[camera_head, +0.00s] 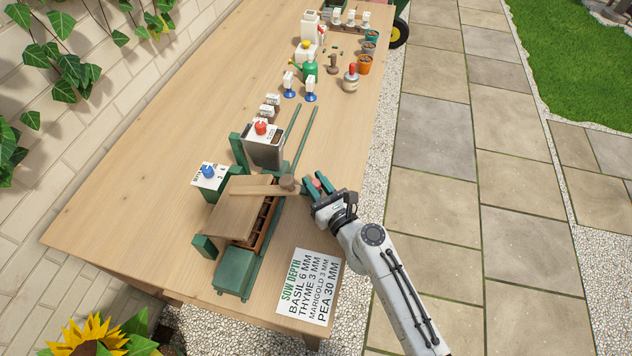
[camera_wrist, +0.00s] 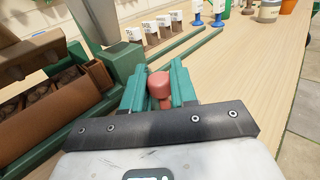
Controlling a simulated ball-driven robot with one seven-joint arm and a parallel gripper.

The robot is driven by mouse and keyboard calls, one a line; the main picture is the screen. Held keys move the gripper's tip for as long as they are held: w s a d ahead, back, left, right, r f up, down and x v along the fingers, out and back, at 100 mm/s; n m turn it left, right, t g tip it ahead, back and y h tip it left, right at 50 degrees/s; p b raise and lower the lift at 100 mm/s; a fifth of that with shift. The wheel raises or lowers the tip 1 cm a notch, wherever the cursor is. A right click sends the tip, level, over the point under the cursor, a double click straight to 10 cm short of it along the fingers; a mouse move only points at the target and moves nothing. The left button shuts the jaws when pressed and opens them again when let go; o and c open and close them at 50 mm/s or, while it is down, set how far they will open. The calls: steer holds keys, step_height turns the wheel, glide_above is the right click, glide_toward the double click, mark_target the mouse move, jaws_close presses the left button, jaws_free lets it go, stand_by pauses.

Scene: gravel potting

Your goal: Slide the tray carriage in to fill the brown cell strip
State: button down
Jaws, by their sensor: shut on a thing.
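My gripper (camera_head: 317,184) is at the right side of the bench rig, its green fingers shut on a small red knob; the knob (camera_wrist: 160,86) sits between the fingers in the wrist view. What the knob is fixed to is hidden by the fingers. The brown cell strip (camera_head: 262,225) lies in the green rig, left of my gripper, partly covered by a wooden board. In the wrist view the strip (camera_wrist: 50,125) is at the left, with dark material in its cells. I cannot clearly tell the tray carriage's outline from the green frame around the strip.
Two green rails (camera_head: 303,140) run back from the rig. A hopper with a red knob (camera_head: 261,128) and a box with a blue knob (camera_head: 208,171) stand at the rig. A sow-depth card (camera_head: 308,285) lies in front. Bottles and pots stand far back.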

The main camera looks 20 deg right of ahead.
steer(key=shift+w+r, duration=0.15)
steer(key=shift+r, duration=0.2)
steer(key=c, duration=1.3)
jaws_free()
steer(key=o, duration=0.4)
steer(key=shift+f, duration=0.15)
steer(key=shift+c, duration=0.2)
steer(key=s, duration=0.3)
steer(key=s+d, duration=0.1)
steer(key=s, duration=0.2)
steer(key=s+b, duration=0.1)
steer(key=s, duration=0.2)
steer(key=shift+s+d+f, duration=0.15)
steer(key=shift+s+d, duration=0.15)
steer(key=shift+s, duration=0.1)
steer(key=shift+s+d, duration=0.1)
steer(key=shift+s, duration=0.45)
